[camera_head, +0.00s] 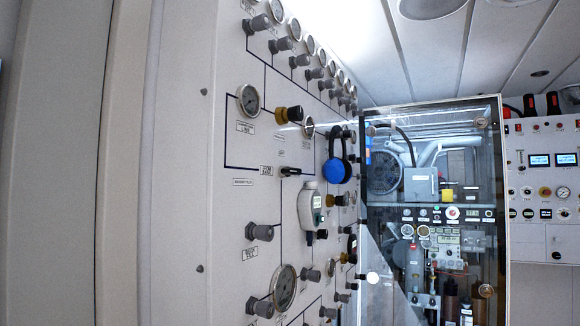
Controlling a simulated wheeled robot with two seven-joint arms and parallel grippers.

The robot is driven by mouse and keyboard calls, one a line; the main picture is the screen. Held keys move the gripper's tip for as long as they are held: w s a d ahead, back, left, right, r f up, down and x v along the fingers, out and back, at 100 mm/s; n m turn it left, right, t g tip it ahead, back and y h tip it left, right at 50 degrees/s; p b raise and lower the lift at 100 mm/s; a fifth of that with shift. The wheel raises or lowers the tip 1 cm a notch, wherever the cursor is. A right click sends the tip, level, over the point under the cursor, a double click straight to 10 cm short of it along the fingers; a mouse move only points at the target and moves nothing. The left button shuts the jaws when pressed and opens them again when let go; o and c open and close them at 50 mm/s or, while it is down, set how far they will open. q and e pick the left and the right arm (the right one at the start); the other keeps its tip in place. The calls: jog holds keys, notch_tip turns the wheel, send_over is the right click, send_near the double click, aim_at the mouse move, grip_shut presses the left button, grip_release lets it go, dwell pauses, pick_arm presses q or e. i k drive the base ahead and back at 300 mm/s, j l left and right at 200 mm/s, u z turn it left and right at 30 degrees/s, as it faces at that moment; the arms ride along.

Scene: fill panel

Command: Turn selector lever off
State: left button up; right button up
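A light grey panel (200,230) with gauges, knobs and printed lines fills the left and middle of the head view, seen at a steep angle. A small black lever (290,171) sticks out of it near the middle, beside a small label (266,170); it looks like the selector lever, but the label is too small to read. The lever lies roughly level, and I cannot tell which setting it is at. Neither of my grippers is in view, and nothing is touching the lever.
Round gauges (249,100) and grey knobs (259,232) surround the lever. A blue round item (336,170) and a pale handheld-like device (308,208) sit right of it. A clear-fronted cabinet (435,210) and a control panel (544,185) stand at right.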

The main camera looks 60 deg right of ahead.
aim_at(288, 172)
jog(key=k+j+z, duration=0.1)
jog(key=z, duration=2)
